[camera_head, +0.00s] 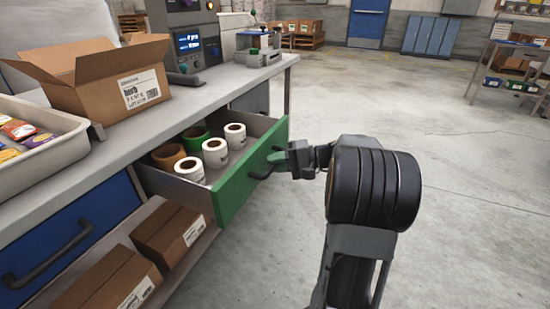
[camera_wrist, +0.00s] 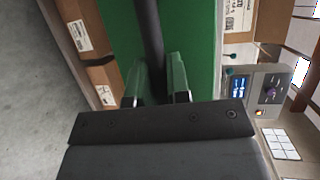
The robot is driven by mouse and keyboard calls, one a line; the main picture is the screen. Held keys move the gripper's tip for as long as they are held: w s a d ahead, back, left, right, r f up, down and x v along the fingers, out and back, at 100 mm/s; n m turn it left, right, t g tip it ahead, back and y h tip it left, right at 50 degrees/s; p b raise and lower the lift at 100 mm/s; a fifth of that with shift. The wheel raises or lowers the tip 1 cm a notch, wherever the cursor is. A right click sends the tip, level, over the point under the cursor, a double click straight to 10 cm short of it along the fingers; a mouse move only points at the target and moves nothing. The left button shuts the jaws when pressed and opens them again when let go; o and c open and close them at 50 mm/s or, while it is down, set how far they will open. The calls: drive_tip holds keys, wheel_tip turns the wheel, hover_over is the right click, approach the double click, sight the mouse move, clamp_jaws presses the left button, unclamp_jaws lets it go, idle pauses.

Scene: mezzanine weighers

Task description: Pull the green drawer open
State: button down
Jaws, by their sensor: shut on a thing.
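The green drawer (camera_head: 238,185) stands pulled out from under the bench top, with rolls of white, brown and green showing inside. Its dark bar handle (camera_head: 262,172) is on the green front. My gripper (camera_head: 283,160) is at the handle, with its jaws shut on it. In the wrist view, my gripper's green-grey fingers (camera_wrist: 164,80) lie on either side of the dark handle (camera_wrist: 150,35), against the green drawer front (camera_wrist: 195,30). The part of the handle between the fingertips is partly hidden by the gripper.
A blue drawer (camera_head: 75,235) is shut at the left. The bench top (camera_head: 190,100) holds an open carton (camera_head: 100,85), a tray of packets (camera_head: 35,145) and a machine with a screen (camera_head: 190,45). Cartons (camera_head: 165,232) sit on the lower shelf. The floor (camera_head: 460,180) to the right is clear.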

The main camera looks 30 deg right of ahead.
drive_tip(key=shift+s+d, duration=0.2)
drive_tip(key=shift+s, duration=0.25)
drive_tip(key=c, duration=1.1)
unclamp_jaws()
drive_tip(key=shift+d, duration=0.1)
drive_tip(key=p+v, duration=0.4)
drive_tip(key=v, duration=0.9)
drive_tip(key=shift+d, duration=0.3)
drive_tip(key=shift+s, duration=0.15)
